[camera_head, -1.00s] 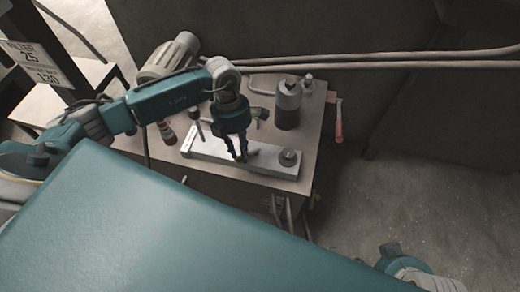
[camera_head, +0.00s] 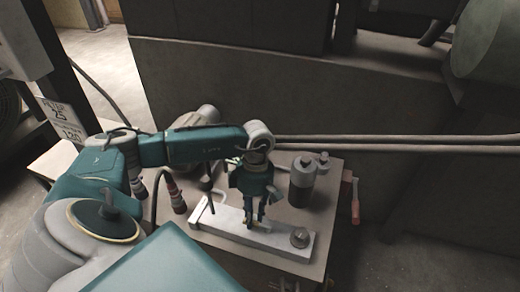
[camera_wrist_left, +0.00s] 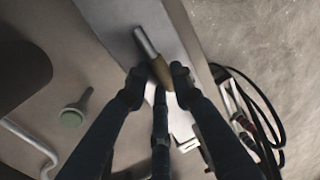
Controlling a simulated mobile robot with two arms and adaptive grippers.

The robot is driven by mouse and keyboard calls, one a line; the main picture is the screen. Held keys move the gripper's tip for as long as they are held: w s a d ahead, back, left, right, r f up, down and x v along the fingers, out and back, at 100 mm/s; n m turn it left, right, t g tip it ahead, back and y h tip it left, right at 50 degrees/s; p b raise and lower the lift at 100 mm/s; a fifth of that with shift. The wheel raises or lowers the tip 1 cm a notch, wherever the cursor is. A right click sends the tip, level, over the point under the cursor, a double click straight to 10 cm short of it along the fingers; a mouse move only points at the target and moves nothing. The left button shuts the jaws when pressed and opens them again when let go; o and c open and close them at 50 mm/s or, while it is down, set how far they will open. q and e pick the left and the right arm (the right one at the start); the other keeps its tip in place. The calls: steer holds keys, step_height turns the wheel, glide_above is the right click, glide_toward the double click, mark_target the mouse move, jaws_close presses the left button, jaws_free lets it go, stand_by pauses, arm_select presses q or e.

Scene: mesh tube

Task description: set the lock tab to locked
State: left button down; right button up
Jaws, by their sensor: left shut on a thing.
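My left gripper (camera_head: 254,222) points down at the middle of a pale metal bar (camera_head: 216,222) on a small bench. In the left wrist view its fingers (camera_wrist_left: 158,90) are shut on a small ochre-brown piece, which looks like the lock tab (camera_wrist_left: 166,74). A grey metal pin (camera_wrist_left: 146,42) extends from this piece over the bar. The fingers hide part of the tab, and any lock marking is too small to read. In the head view the tab is mostly hidden by the fingers. My right gripper is out of view.
A round metal knob (camera_head: 300,237) sits on the bar's right end. A dark grey canister (camera_head: 302,182) stands behind it. Red-collared hoses (camera_head: 177,200) are to the left. A red handle (camera_head: 355,205) hangs at the bench's right side. Pipes (camera_head: 400,143) run along the wall behind.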

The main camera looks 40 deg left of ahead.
arm_select(q)
steer(key=shift+w+m, duration=0.25)
steer(key=shift+m, duration=0.05)
steer(key=c, duration=1.5)
jaws_free()
steer(key=shift+o, duration=0.2)
steer(key=shift+r, duration=0.1)
step_height(320, 180, up, 12)
steer(key=w, duration=0.2)
steer(key=shift+a+f, duration=0.2)
steer(key=shift+a, duration=0.2)
